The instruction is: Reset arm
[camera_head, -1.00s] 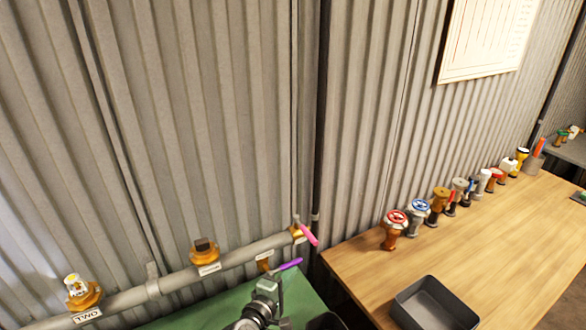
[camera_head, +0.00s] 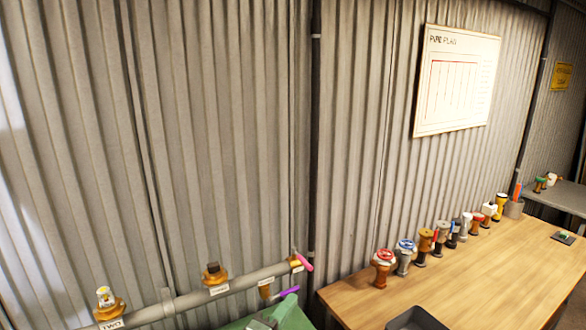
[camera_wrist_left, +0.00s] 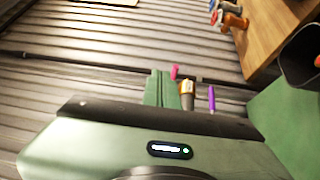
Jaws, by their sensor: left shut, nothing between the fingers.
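My left gripper (camera_head: 262,323) shows only as a small grey piece at the bottom edge of the head view. In the left wrist view its pale green fingers (camera_wrist_left: 161,88) are together with nothing between them. Beyond them show the pipe's pink lever (camera_wrist_left: 174,72), a brass fitting (camera_wrist_left: 187,90) and a purple lever (camera_wrist_left: 212,98). The gripper appears apart from these, but the exact gap cannot be told. My right gripper is not in view.
A grey pipe (camera_head: 190,299) with brass outlets runs along the corrugated wall. A wooden table (camera_head: 470,275) at right holds a row of several coloured fittings and a dark tray (camera_head: 416,320). A chart (camera_head: 457,80) hangs above.

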